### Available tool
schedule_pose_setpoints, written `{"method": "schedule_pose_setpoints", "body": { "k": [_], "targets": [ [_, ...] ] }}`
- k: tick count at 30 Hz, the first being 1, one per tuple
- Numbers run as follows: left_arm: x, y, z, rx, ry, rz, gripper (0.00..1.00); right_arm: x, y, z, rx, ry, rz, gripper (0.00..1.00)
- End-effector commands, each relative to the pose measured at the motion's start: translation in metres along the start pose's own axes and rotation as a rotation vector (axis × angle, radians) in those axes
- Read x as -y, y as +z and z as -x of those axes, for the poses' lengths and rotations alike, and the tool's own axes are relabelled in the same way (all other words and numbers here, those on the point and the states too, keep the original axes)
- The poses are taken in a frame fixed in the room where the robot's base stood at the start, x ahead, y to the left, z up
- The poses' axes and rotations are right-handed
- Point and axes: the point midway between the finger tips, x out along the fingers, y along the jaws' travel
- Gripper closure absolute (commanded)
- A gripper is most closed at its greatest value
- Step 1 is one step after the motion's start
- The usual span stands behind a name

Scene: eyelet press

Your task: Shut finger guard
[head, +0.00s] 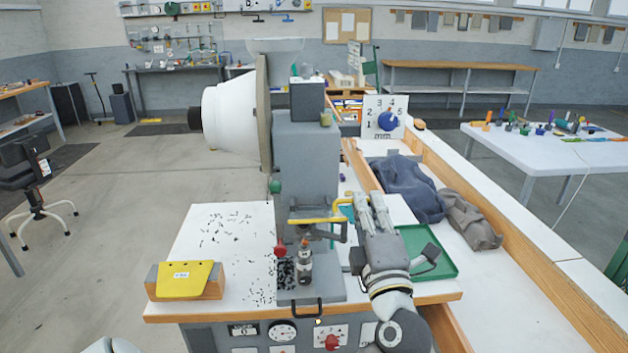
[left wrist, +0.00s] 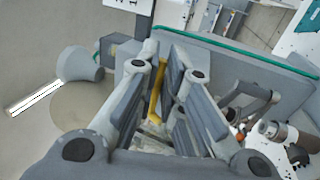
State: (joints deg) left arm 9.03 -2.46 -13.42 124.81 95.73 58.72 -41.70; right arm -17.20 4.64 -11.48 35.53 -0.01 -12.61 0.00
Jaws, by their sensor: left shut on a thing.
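The finger guard (head: 312,221) is a yellow bar across the front of the grey eyelet press (head: 308,160). It stands above the metal tool post (head: 304,262), with a gap between them. My left gripper (head: 369,203) is at the guard's right end. In the left wrist view, the yellow guard (left wrist: 154,104) lies between the two fingers of the left gripper (left wrist: 167,68), which are shut on it. The exact contact is partly hidden by the fingers. My right gripper is not in view.
A yellow-topped block (head: 185,280) stands at the bench's left front. Small dark eyelets lie scattered on the white bench top (head: 200,250). A dial plate (head: 384,112) stands behind.

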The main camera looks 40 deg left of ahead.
Motion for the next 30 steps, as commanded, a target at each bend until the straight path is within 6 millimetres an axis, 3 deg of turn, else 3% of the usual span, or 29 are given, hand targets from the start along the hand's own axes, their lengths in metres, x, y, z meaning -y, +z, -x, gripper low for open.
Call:
{"method": "schedule_pose_setpoints", "body": {
  "k": [20,30],
  "targets": [
    [0.019,0.0,0.017,0.0,-0.005,-0.002,0.98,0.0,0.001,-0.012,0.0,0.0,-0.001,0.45],
    [0.02,0.0,0.018,-0.001,-0.003,-0.001,0.98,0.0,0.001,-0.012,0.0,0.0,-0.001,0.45]
  ]
}}
